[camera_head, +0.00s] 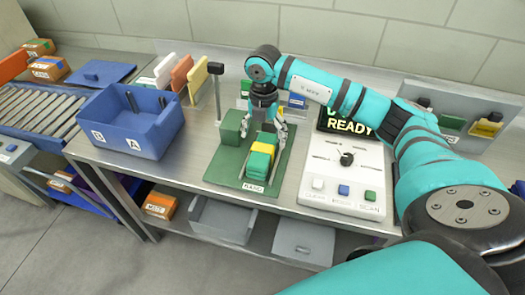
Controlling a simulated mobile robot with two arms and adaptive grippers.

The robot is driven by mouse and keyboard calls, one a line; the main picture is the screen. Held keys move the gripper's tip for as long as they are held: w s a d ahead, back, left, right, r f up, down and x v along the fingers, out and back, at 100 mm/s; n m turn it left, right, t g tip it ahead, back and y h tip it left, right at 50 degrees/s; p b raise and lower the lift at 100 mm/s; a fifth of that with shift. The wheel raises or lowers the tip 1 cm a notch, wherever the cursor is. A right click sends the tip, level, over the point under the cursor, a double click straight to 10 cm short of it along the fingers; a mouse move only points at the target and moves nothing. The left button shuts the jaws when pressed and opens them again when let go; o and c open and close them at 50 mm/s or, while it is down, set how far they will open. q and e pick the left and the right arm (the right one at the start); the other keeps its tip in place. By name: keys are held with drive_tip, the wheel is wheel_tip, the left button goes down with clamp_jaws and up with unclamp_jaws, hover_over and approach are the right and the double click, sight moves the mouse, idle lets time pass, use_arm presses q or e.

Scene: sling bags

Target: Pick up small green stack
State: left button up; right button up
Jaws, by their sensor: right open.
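A small stack (259,165) of green blocks with a yellow layer lies on the green mat (222,170) in the middle of the table. The mat carries a white label at its front edge. A darker green block (231,126) stands on the mat to the left of the stack. My right gripper (263,135) points down just above and behind the stack, its fingers open and apart. It partly hides the far end of the stack; I cannot tell whether it touches. My left gripper is not in view.
A blue bin (130,143) stands at the table's left side. A white control panel (345,180) with buttons and a screen reading "READY" stands right of the mat. Coloured upright panels (181,72) and a thin post (216,90) stand behind. A conveyor (42,88) is at the far left.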

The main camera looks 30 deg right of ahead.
sight(262, 148)
drive_tip(key=shift+f, duration=0.75)
drive_tip(key=f+p, duration=0.1)
drive_tip(key=f, duration=0.2)
drive_tip(key=f+p, duration=0.1)
drive_tip(key=f, duration=0.1)
drive_tip(key=shift+w+p, duration=0.25)
drive_tip(key=shift+p, duration=0.1)
drive_tip(key=shift+f, duration=0.25)
drive_tip(key=shift+r, duration=0.1)
drive_tip(key=c, duration=1.4)
